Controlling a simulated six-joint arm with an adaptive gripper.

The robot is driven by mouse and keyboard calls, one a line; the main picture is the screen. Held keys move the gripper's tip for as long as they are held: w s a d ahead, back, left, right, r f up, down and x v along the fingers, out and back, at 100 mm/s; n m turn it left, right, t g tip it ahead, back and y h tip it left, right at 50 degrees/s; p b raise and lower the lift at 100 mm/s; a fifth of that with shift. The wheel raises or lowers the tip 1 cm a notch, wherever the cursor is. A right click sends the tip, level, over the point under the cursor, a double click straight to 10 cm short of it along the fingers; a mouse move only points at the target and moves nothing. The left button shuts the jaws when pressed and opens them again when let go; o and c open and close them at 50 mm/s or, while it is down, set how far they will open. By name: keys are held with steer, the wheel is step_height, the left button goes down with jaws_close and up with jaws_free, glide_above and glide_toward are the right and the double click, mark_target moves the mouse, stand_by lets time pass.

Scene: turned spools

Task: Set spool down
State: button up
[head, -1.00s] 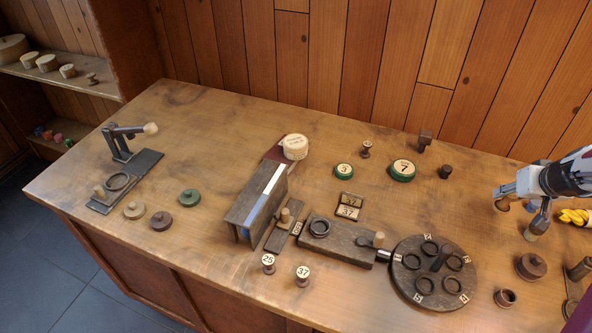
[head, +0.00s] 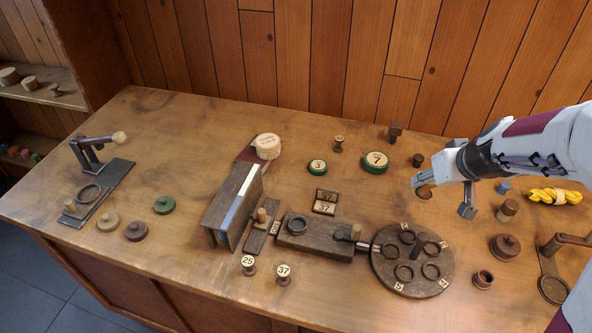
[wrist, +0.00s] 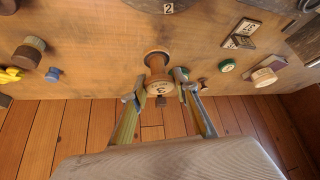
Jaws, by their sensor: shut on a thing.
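My gripper (head: 443,198) is over the right back part of the bench, shut on a spool. In the wrist view, the orange-brown spool (wrist: 157,66) sits between the fingertips (wrist: 156,86). Its pale labelled end faces the camera, and the mark on it is too small to read surely. In the head view, only a small brown part of the spool (head: 425,191) shows by the left finger. I cannot tell whether its lower end touches the bench.
A dark turntable (head: 421,246) with several rings stands in front of my gripper. A green-rimmed disc marked 7 (head: 375,162) and a small dark peg (head: 417,160) stand to its left.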

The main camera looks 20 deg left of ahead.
steer(key=w+a+r+n+g+y, duration=0.1)
steer(key=w+a+n, duration=0.2)
steer(key=a, duration=1.3)
steer(key=w+a+r+n+g+y, duration=0.15)
steer(key=w+a, duration=0.25)
steer(key=a, duration=1.1)
steer(key=s+a+n, duration=0.2)
steer(key=s+a, duration=0.3)
steer(key=a, duration=0.8)
steer(key=s+a+f+n, duration=0.1)
steer(key=s+a, duration=0.4)
steer(key=a, duration=0.8)
steer(key=shift+a+f+n+g+y, duration=0.25)
steer(key=shift+a+n+g+y, duration=0.15)
steer(key=shift+n, duration=0.35)
steer(key=shift+f, duration=0.1)
steer(key=shift+f, duration=3)
steer(key=shift+f, duration=1.9)
